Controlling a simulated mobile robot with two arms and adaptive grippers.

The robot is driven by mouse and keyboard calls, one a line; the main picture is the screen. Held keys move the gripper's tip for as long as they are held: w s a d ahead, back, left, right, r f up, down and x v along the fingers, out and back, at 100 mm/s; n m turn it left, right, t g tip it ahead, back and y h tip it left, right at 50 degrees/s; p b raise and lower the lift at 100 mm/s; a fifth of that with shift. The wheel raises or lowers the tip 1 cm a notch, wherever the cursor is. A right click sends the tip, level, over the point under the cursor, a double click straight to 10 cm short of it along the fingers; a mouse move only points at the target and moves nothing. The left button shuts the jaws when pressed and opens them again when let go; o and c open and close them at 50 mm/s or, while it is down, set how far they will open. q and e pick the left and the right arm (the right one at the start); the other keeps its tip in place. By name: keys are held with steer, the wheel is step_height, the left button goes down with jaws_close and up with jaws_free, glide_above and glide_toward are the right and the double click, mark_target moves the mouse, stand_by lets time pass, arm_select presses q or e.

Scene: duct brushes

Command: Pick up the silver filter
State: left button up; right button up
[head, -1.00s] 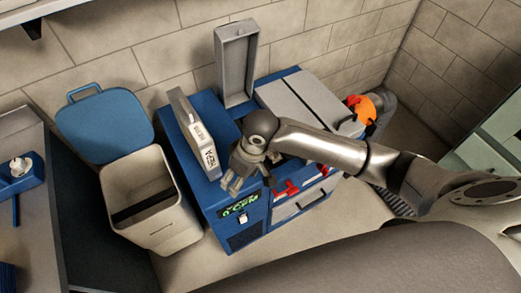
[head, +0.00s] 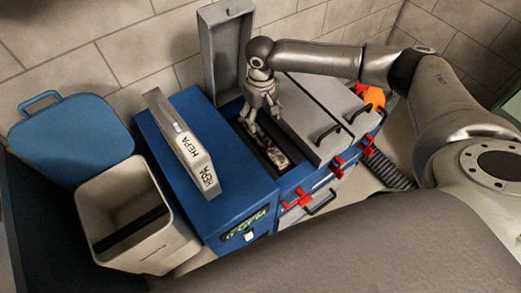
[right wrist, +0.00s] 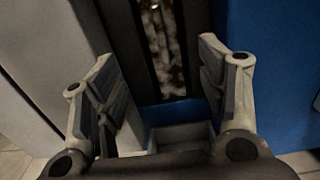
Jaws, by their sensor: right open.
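My right gripper (head: 262,118) is open and points down over the open slot (head: 239,124) of the blue cabinet, beside the raised grey lid (head: 226,60). In the slot lies a narrow, mottled silver-brown filter strip (head: 276,156), partly hidden by my fingers. In the right wrist view this strip (right wrist: 165,45) shows between and beyond the parted fingers (right wrist: 158,78), with nothing held between them. A pale box marked HEPA (head: 181,140) stands on the cabinet's blue top, left of the gripper. My left gripper is out of view.
Closed grey lids with black handles (head: 320,105) lie right of the slot. Red latches (head: 299,197) stick out at the cabinet front. A bin (head: 125,225) with a raised blue lid (head: 70,140) stands at left. An orange object (head: 374,98) lies behind right.

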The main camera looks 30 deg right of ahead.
mark_target(261, 133)
step_height(261, 133, down, 2)
steer(key=shift+f, duration=0.5)
steer(key=f, duration=0.2)
steer(key=f+p, duration=0.1)
steer(key=f, duration=0.1)
steer(key=shift+s+a+f, duration=0.1)
steer(key=shift+s+a, duration=0.1)
steer(key=shift+s, duration=0.2)
steer(key=shift+f, duration=0.5)
steer(key=c, duration=1.4)
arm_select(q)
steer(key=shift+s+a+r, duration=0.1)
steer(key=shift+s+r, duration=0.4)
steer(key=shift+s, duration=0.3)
arm_select(e)
jaws_close()
